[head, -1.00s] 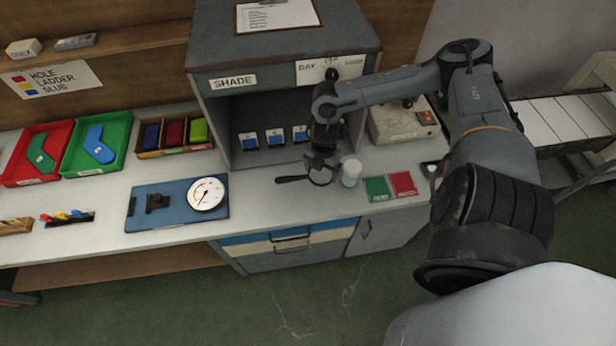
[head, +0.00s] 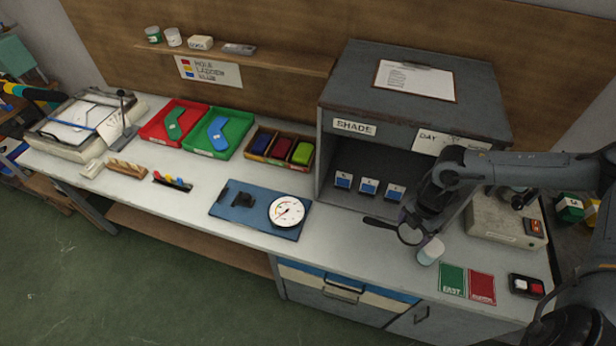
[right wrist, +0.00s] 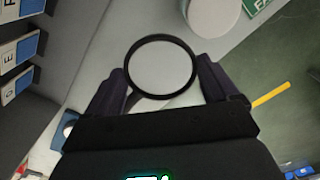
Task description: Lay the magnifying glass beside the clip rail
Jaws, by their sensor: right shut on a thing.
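The magnifying glass has a dark round rim, a clear lens (head: 410,235) and a black handle (head: 381,223). My right gripper (head: 422,213) is shut on it in front of the shade booth, left of a white-lidded jar. Whether the glass touches the bench is unclear. The clip rail (head: 172,183), a short black bar with red, yellow and blue clips, lies on the bench far to the left.
The blue board (head: 225,212) with a dial gauge (head: 287,211) lies between the glass and the clip rail. A wooden rack (head: 127,169) is left of the rail; red and green trays (head: 222,153) are behind. Bare bench shows right of the rail. The jar (head: 431,251) is close by.

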